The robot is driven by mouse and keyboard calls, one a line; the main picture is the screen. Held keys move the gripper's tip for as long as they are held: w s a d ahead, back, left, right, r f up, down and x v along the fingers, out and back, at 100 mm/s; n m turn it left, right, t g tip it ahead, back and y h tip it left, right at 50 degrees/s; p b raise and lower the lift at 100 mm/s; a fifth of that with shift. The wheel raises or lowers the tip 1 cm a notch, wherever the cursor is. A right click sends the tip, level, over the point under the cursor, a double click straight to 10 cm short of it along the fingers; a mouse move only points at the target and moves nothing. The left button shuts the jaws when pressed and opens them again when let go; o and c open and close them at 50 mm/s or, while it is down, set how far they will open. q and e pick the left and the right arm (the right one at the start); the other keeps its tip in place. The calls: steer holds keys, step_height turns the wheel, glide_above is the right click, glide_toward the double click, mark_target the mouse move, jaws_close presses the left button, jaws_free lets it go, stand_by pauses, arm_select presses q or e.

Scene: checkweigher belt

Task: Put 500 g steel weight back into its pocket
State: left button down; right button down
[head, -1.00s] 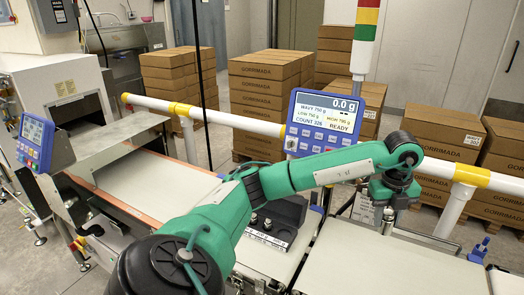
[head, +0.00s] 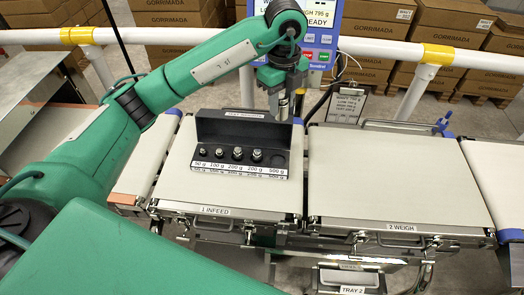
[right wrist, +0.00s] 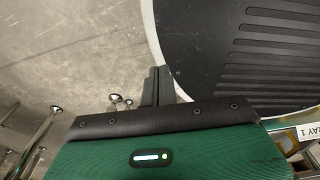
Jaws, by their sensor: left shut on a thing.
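The 500 g steel weight (head: 283,107) is a shiny cylinder in my left gripper (head: 283,94), which is shut on it. The gripper points down and holds the weight above the right end of the black weight box (head: 216,128). The box stands with its lid up on the infeed belt. Several smaller steel weights (head: 237,154) stand in its pockets. The pocket above the 500 g label (head: 277,171) at the right end looks empty. My right gripper (right wrist: 158,86) shows in the right wrist view with its dark fingers together and nothing visible between them.
The blue display (head: 318,30) and a white rail (head: 385,47) stand behind my left gripper. A clipboard (head: 346,104) hangs at the back. The right wrist view shows a black ribbed surface (right wrist: 260,50).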

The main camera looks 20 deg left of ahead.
arm_select(q)
step_height(320, 180, down, 16)
steer(key=p, duration=0.3)
steer(key=shift+r, duration=0.1)
step_height(320, 180, down, 2)
steer(key=shift+f+p, duration=0.2)
steer(key=shift+p, duration=0.15)
steer(key=shift+f, duration=0.4)
steer(key=shift+f, duration=0.2)
steer(key=c, duration=1)
jaws_free()
steer(key=shift+o, duration=0.2)
